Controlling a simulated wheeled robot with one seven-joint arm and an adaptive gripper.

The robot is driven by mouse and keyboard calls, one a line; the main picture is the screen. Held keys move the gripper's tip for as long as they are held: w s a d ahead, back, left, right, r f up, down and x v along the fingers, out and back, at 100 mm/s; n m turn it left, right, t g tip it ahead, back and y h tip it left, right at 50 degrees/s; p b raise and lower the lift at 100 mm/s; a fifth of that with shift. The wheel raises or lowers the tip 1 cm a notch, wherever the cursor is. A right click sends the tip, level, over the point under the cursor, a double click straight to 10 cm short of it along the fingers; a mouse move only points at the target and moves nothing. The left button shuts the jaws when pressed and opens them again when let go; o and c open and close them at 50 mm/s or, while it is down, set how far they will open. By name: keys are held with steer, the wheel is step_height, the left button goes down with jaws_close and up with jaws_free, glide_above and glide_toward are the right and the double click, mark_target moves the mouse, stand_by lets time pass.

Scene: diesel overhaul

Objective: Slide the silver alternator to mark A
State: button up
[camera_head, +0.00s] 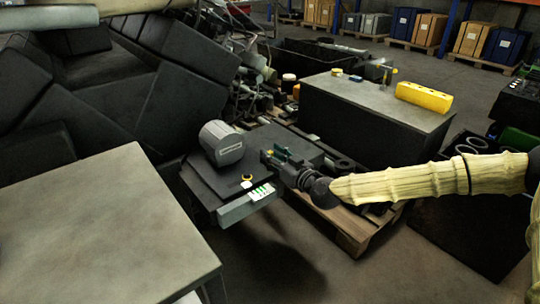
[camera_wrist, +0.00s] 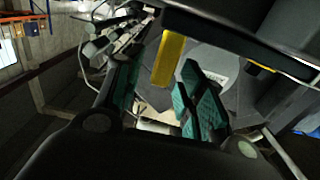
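The silver alternator (camera_head: 221,143), a rounded grey body with a pale label, sits on a dark flat platform (camera_head: 208,183) left of centre in the head view. My gripper (camera_head: 274,155) is just right of the alternator, apart from it, over the platform's right part. In the wrist view my gripper (camera_wrist: 162,78) has its green-padded fingers spread with nothing held between them. A grey rounded surface with a label (camera_wrist: 208,65), seemingly the alternator, lies beyond the right finger and is partly hidden. I cannot make out a mark lettered A.
A panel with green and white marks (camera_head: 260,194) and a small yellow-and-black item (camera_head: 247,180) are at the platform's front. A pale table (camera_head: 95,225) stands front left. A large dark block (camera_head: 370,115) bears a yellow part (camera_head: 424,97). A wooden pallet (camera_head: 350,226) lies below.

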steer(key=shift+x, duration=0.8)
jaws_close()
steer(key=shift+w+d, duration=0.1)
steer(key=shift+w+d+b, duration=0.3)
steer(key=shift+w+d, duration=0.05)
steer(key=shift+d, duration=0.15)
jaws_free()
